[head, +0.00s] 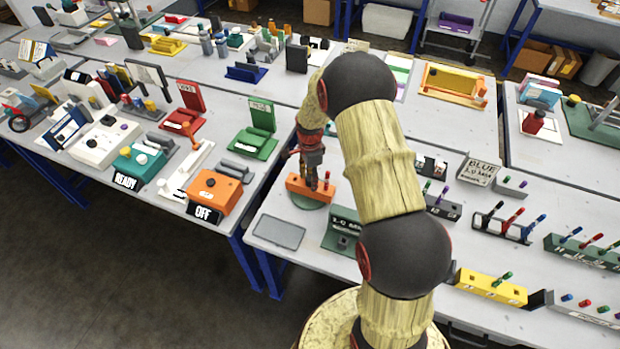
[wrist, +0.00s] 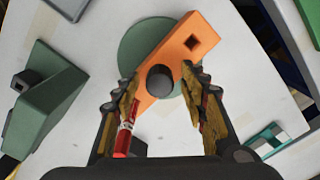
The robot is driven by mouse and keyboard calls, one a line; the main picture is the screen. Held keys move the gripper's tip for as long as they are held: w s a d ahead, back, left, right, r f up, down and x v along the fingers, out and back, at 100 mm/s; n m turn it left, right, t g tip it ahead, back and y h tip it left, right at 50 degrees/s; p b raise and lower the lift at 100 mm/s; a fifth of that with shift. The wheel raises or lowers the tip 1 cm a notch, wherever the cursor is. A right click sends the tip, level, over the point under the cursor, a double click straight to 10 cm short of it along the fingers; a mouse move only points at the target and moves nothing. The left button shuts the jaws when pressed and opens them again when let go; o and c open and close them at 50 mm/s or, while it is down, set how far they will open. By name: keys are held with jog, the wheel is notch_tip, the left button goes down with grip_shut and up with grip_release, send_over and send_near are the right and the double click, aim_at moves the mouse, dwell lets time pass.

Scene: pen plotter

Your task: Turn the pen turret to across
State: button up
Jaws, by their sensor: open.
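The pen turret is an orange bar (head: 297,187) on a round green base (head: 307,203), near the front left of the right-hand table. In the wrist view the orange bar (wrist: 205,32) runs diagonally from upper right toward lower left across the green disc (wrist: 136,45). A dark round knob (wrist: 160,79) stands on it. One square hole shows at its upper right end. A red pen (wrist: 124,138) stands by the left finger, near the bar's lower left end, which is partly hidden. My gripper (wrist: 160,84) is open, its fingers on either side of the knob; contact cannot be told.
A green block with a lettered panel (head: 343,230) stands close to the turret, and also shows in the wrist view (wrist: 45,98). A flat grey tray (head: 279,232) lies at the table's front edge. Pen racks (head: 503,222) and a yellow holder (head: 490,288) stand to the right.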

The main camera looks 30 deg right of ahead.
notch_tip(320, 180, up, 12)
dwell(0.7)
dwell(0.4)
